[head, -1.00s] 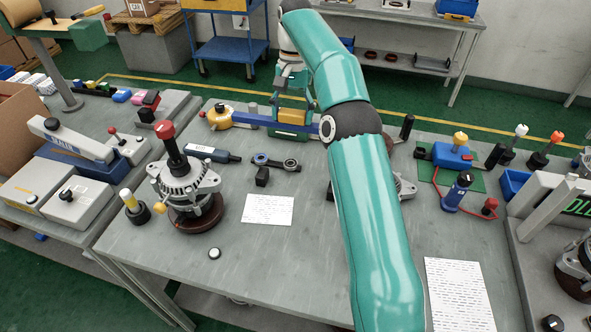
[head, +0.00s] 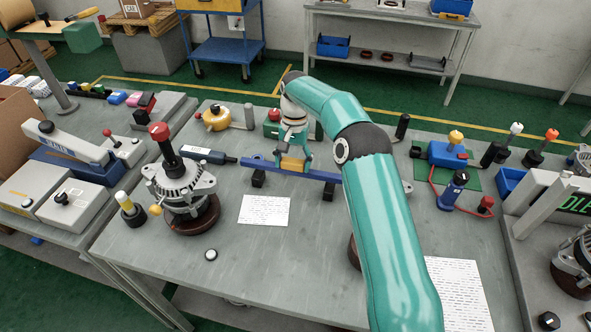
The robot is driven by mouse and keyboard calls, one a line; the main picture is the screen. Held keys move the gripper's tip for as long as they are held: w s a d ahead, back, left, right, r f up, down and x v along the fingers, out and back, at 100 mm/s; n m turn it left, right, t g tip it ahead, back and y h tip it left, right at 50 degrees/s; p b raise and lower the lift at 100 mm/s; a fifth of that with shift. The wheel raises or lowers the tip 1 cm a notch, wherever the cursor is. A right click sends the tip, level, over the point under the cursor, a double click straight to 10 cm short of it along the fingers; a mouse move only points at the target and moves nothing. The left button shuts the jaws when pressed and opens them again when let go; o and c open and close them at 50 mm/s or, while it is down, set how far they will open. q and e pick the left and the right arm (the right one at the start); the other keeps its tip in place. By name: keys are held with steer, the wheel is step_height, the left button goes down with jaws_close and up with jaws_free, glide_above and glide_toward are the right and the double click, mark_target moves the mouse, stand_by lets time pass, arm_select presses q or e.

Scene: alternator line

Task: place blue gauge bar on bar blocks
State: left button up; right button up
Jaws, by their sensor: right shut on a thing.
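The long blue gauge bar (head: 326,176) lies crosswise over the middle of the workbench, with a yellow part (head: 292,163) near its middle. My right gripper (head: 294,160) reaches down from above and is shut on the bar at that middle part. One black bar block (head: 258,179) shows under the bar's left part. Another dark block (head: 328,193) shows under its right part, partly hidden by the bar and close to my arm. The bar appears at the height of the block tops, but I cannot tell whether it touches them. My left gripper is not in view.
An alternator (head: 183,186) with a red-topped tool stands left of the bar. A white sheet (head: 264,210) lies in front. A yellow round gauge (head: 215,117) and a green item with a red knob (head: 274,115) stand behind. My right arm hides part of the bench.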

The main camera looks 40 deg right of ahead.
step_height(320, 180, down, 2)
steer(key=shift+a+b, duration=0.1)
steer(key=shift+b, duration=0.2)
steer(key=shift+w+f, duration=0.1)
steer(key=shift+f, duration=0.35)
steer(key=shift+r, duration=0.1)
steer(key=o, duration=1.7)
